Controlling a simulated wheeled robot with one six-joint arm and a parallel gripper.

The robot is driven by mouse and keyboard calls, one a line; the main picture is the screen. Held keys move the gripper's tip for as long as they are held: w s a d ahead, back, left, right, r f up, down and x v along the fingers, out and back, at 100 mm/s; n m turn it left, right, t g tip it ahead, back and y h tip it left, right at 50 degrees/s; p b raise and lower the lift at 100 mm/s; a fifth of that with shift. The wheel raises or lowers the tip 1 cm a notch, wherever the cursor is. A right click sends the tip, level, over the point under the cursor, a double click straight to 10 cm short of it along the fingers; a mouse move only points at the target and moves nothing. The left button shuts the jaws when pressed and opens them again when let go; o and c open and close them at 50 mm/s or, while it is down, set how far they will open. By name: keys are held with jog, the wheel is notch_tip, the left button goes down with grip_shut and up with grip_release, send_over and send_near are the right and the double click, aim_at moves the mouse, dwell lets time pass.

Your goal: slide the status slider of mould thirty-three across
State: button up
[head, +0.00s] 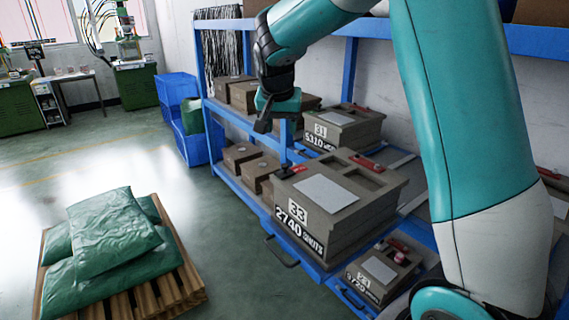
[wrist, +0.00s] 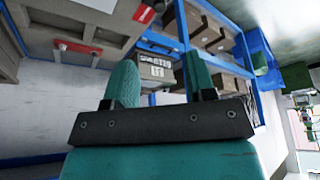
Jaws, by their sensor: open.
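Mould thirty-three (head: 340,215) is a grey-brown box marked 33 on the blue shelf rack, with a pale plate on its top. A small red-and-white slider (head: 299,169) sits at the top's left edge. It seems to show in the wrist view (wrist: 145,14) too. A longer red bar (head: 365,162) lies along the far side of the top. My gripper (head: 276,118) is above and behind the mould's left end, clear of the slider. In the wrist view its two teal fingers (wrist: 160,88) stand apart with nothing held between them. The fingertips are hard to make out in the head view.
Mould 31 (head: 340,128) stands behind, and a smaller mould (head: 378,272) in front at right. Brown boxes (head: 240,155) fill the rack at left. The blue rack's upper beam (head: 535,40) runs close to my arm. Green sacks (head: 110,235) lie on a pallet at left; floor between is clear.

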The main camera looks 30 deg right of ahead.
aim_at(285, 165)
jog(key=p+x, duration=0.2)
jog(key=x, duration=1.2)
jog(key=shift+f, duration=0.3)
